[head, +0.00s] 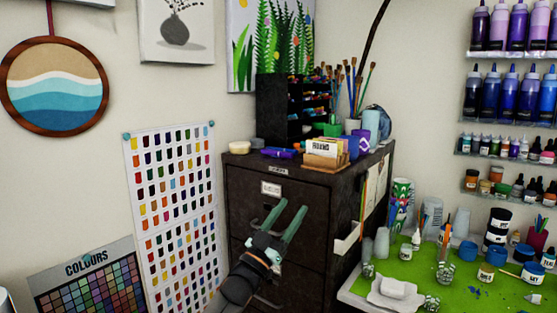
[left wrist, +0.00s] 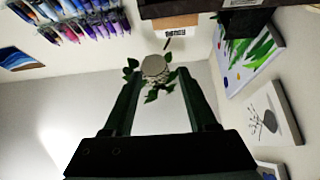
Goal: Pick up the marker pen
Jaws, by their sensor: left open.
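I cannot single out the marker pen with certainty. A black organiser (head: 281,105) on the dark filing cabinet holds several coloured pens or markers in its slots. A purple-blue item (head: 280,153) lies on the cabinet top in front of it, too small to identify. My left gripper (head: 291,206) is open and empty in front of the cabinet's drawers, below the top. In the left wrist view its two fingers (left wrist: 155,90) are apart, with a plant in a pale pot (left wrist: 154,67) showing beyond them. My right gripper is not in view.
The filing cabinet (head: 255,218) also carries a card box (head: 325,154), brushes in cups (head: 355,100) and a round pale lid (head: 239,147). A green-topped bench (head: 460,285) with bottles and cups stands at right. Bottle shelves (head: 510,55) hang above it.

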